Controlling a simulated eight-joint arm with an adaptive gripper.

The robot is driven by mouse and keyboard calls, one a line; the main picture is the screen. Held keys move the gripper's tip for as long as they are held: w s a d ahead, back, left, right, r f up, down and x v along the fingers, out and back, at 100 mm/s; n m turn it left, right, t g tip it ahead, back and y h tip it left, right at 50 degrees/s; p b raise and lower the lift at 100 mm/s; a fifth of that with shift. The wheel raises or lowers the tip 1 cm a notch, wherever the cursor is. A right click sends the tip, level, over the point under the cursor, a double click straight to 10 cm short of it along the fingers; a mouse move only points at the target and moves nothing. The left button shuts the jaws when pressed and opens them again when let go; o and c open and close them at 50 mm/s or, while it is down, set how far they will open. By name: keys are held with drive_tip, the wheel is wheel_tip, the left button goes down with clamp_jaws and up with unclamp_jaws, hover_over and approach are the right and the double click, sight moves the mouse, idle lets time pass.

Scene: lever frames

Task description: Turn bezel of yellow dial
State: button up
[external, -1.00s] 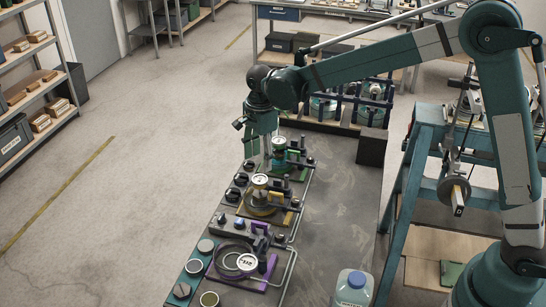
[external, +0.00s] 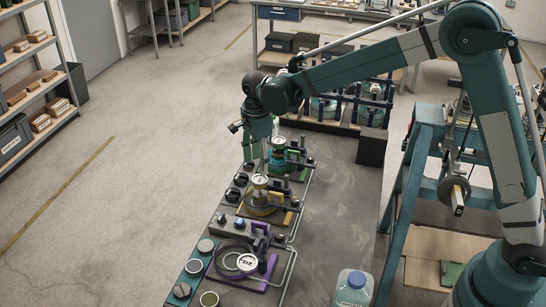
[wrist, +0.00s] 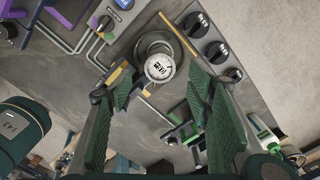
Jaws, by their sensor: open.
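The yellow dial (external: 261,201) stands in the middle of the row of fixtures on the bench, with a round white gauge face (external: 260,181) above a yellow base. In the wrist view its round bezel and white face (wrist: 160,67) lie at upper middle, beyond and between my spread fingers. A yellow bar (wrist: 179,37) sticks out beside it. My gripper (external: 256,158) points down behind the yellow dial, near the green dial. My gripper (wrist: 161,90) is open and empty, its green ribbed pads apart, with no visible contact with the dial.
A green dial fixture (external: 282,158) stands behind and a purple one (external: 247,262) in front. Black knobs (external: 234,195) line the left side. A metal rail (external: 291,262) runs along the right.

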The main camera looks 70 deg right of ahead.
sight(258, 179)
drive_tip(key=shift+f, duration=3.2)
drive_tip(key=c, duration=0.9)
